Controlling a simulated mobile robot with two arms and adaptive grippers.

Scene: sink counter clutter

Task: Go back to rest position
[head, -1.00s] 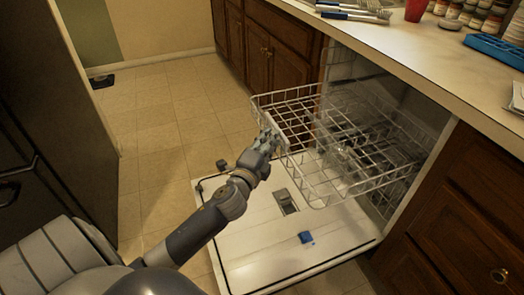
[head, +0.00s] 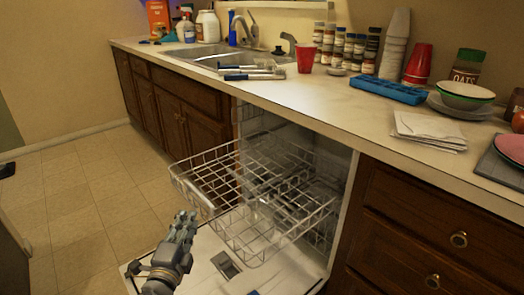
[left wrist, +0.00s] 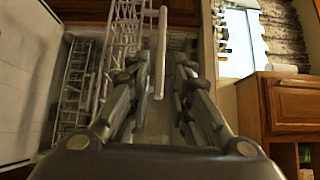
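My left gripper (head: 184,224) is in front of the pulled-out dishwasher rack (head: 262,232), over the open dishwasher door (head: 205,268). In the left wrist view my left gripper (left wrist: 160,68) has its two fingers spread with a gap between them. A pale bar (left wrist: 161,50), which looks like the rack's front handle, lines up with that gap. In the head view the fingertips appear slightly apart from the rack's front edge. The rack looks mostly empty. My right gripper is in neither view.
The counter (head: 310,92) runs above the dishwasher, with a red cup (head: 306,58), a blue tray (head: 387,90), napkins (head: 430,128) and a stack of bowls (head: 465,97). A sink (head: 205,55) is at the back. Tiled floor (head: 85,200) at left is clear.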

